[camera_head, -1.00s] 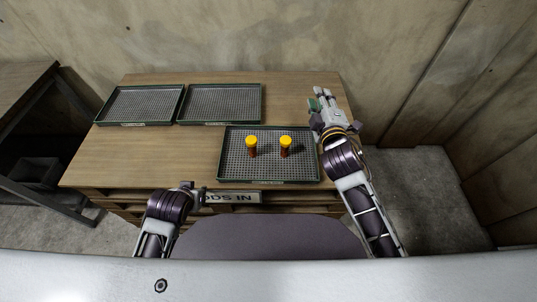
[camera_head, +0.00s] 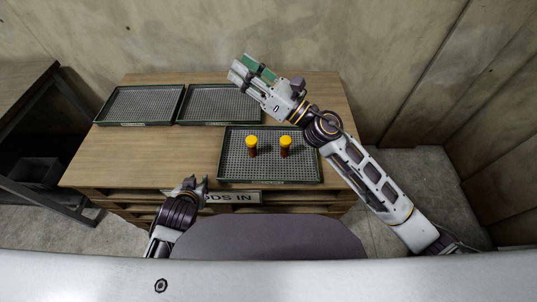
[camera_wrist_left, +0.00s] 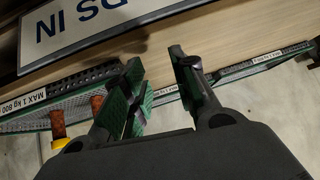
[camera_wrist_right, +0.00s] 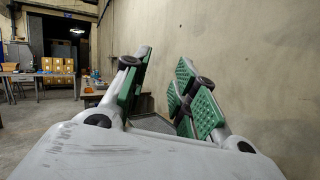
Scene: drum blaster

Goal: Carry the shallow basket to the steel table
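Three shallow mesh baskets with dark green rims lie on a wooden pallet table. The near basket (camera_head: 235,172) holds two orange bottles with yellow caps (camera_head: 251,141) (camera_head: 285,141). The back left basket (camera_head: 140,104) and back middle basket (camera_head: 205,103) look empty. My left gripper (camera_head: 191,183) is at the table's front edge, left of the near basket. Its fingers are apart and empty in the left wrist view (camera_wrist_left: 157,82). My right gripper (camera_head: 253,68) is above the table's back, beyond the near basket. Its fingers are apart and empty in the right wrist view (camera_wrist_right: 163,85).
The wooden table (camera_head: 170,165) has a sign reading "DS IN" (camera_head: 233,197) on its front. A dark-framed table (camera_head: 28,88) stands at the far left; I cannot tell its material. Concrete walls (camera_head: 400,50) close in behind and right. Cartons (camera_wrist_right: 58,70) show far off.

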